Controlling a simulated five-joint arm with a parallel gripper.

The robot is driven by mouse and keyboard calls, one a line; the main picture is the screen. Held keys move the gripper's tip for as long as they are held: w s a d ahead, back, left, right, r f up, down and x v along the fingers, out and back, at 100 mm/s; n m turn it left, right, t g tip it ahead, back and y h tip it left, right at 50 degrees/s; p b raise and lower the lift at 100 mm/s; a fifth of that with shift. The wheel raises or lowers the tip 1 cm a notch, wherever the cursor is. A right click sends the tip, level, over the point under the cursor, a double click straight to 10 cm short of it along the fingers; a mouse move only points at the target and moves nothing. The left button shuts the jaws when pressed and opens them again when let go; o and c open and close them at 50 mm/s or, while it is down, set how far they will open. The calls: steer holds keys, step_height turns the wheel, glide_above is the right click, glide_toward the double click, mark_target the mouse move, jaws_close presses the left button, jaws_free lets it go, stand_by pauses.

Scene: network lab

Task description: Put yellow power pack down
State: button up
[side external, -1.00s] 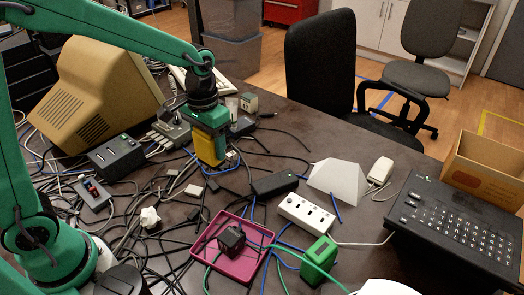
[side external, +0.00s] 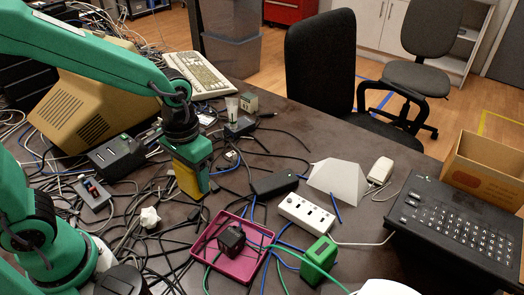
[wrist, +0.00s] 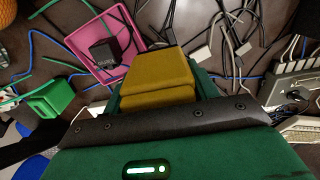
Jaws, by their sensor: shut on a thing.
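The yellow power pack (side external: 188,180) is held in my gripper (side external: 193,168), which is shut on it. It hangs upright over the cable-strewn desk, left of and behind the pink tray. I cannot tell whether its lower end touches the desk. In the wrist view the yellow power pack (wrist: 155,80) sits between the green jaws and fills the middle. The pink tray (side external: 268,238) holds a black power adapter (side external: 231,239); both also show at the upper left of the wrist view.
A green power pack (side external: 319,262), a white power strip (side external: 305,213) and a black brick (side external: 274,183) lie to the right. A black switch box (side external: 115,157) stands to the left. Loose cables cover much of the desk. A keyboard (side external: 198,73) lies at the back.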

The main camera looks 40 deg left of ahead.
steer(key=w+a+f, duration=0.5)
steer(key=a+f, duration=0.1)
steer(key=a, duration=0.3)
steer(key=shift+w, duration=0.2)
steer(key=shift+f, duration=0.2)
steer(key=shift+f, duration=1.9)
steer(key=shift+f, duration=0.2)
steer(key=o, duration=1.3)
steer(key=shift+c, duration=0.2)
steer(key=shift+r, duration=0.1)
